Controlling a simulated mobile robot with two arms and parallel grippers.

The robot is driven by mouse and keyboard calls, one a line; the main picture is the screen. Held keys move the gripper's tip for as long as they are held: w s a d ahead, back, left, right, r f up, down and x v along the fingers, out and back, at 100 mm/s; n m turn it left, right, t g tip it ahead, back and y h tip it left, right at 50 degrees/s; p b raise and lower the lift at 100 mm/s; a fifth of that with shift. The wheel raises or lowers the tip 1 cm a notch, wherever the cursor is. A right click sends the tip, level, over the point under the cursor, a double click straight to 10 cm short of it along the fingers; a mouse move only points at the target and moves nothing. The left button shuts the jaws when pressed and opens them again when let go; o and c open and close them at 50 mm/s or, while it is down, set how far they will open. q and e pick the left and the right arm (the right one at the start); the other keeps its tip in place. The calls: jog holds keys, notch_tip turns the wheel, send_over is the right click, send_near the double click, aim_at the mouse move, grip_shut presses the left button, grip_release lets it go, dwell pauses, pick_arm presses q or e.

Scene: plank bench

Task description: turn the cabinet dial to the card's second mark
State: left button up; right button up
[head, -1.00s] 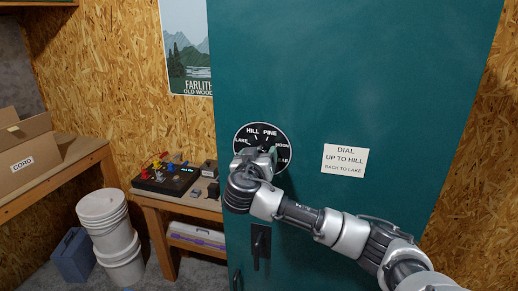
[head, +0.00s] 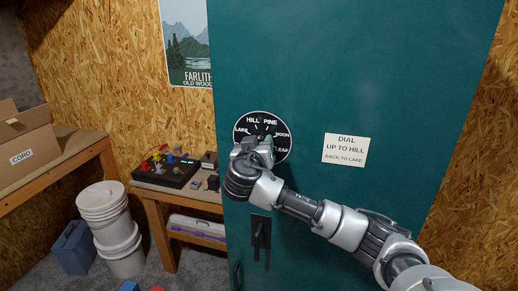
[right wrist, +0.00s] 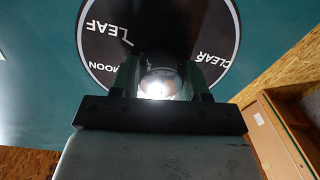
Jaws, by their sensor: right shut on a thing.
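The cabinet dial is a black round plate (head: 283,141) with white words around its rim on the teal cabinet door (head: 350,70). LEAF, MOON and CLEAR show in the right wrist view (right wrist: 105,45). My right gripper (head: 257,143) is at the dial's middle, shut on the dial's knob (right wrist: 157,84), which sits between its fingers (right wrist: 160,78). The gripper hides the pointer, so its setting cannot be read. The white card (head: 345,149) reads "DIAL UP TO HILL, BACK TO LAKE". My left gripper is out of view.
A dark door handle (head: 260,235) is below the dial, beneath my right wrist. Left of the cabinet, a low bench (head: 150,190) bears a control box (head: 168,171). White buckets (head: 103,205) and a blue-grey bin (head: 73,247) stand on the floor. A cardboard box (head: 25,150) is far left.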

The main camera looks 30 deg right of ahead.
jog(key=n+b, duration=0.1)
jog(key=b, duration=0.2)
jog(key=shift+f, duration=0.35)
jog(key=shift+r+n+b, duration=0.15)
jog(key=shift+n+b, duration=0.3)
jog(key=shift+n, duration=0.05)
jog(key=shift+r+n, duration=0.25)
jog(key=shift+n, duration=0.55)
pick_arm(q)
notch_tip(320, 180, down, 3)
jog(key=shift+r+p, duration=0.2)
jog(key=shift+p, duration=0.9)
pick_arm(e)
jog(key=n, duration=0.4)
jog(key=shift+n, duration=0.3)
jog(key=o, duration=0.9)
